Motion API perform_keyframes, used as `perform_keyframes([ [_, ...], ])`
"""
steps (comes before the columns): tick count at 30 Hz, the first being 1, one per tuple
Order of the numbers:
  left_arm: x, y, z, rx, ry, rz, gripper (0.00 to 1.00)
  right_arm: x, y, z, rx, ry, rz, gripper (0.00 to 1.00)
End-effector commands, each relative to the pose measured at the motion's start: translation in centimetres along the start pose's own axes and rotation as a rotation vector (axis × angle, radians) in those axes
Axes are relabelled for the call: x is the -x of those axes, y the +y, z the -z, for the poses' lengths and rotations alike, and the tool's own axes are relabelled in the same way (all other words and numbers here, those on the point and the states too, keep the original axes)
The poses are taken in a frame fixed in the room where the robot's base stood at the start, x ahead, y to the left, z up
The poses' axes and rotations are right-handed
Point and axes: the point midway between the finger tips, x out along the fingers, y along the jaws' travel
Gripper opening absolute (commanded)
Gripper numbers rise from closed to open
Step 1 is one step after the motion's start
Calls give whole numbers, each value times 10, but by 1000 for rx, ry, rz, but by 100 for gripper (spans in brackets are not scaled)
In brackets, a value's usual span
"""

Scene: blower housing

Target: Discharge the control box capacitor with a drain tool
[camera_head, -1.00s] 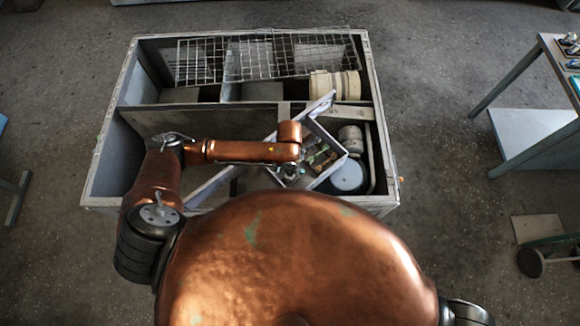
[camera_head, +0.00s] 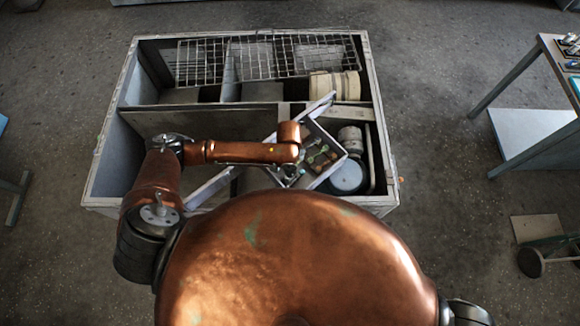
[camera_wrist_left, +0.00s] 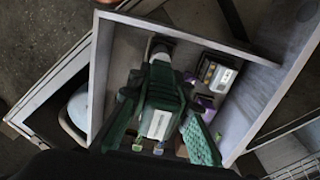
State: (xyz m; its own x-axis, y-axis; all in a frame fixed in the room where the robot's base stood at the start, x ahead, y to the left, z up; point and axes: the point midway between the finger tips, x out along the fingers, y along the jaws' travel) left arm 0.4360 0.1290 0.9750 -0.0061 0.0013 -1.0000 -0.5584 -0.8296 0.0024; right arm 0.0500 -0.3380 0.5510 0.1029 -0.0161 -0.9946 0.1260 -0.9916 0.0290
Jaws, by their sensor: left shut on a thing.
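The open control box (camera_head: 333,141), a pale tray-like case, sits tilted inside the blower housing (camera_head: 112,150). My left gripper (camera_head: 302,165) reaches over the box; its arm partly hides it. My right gripper is out of view.
A wire grille (camera_head: 290,60) lies across the housing's back. A cream ribbed cylinder (camera_head: 335,86) lies at its back right. A blue-white round part (camera_head: 347,177) is right of the control box. A table (camera_head: 550,70) stands at far right.

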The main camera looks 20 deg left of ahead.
Motion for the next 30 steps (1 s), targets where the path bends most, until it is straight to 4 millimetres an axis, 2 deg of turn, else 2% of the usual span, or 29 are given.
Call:
perform_keyframes([
  [3, 11, 0, 1, 0, 3, 0, 2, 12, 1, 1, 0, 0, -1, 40],
  [23, 48, 0, 2, 0, 7, 1, 2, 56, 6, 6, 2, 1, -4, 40],
  [30, 62, 0, 2, -1, 7, 1, 2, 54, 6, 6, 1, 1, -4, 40],
])
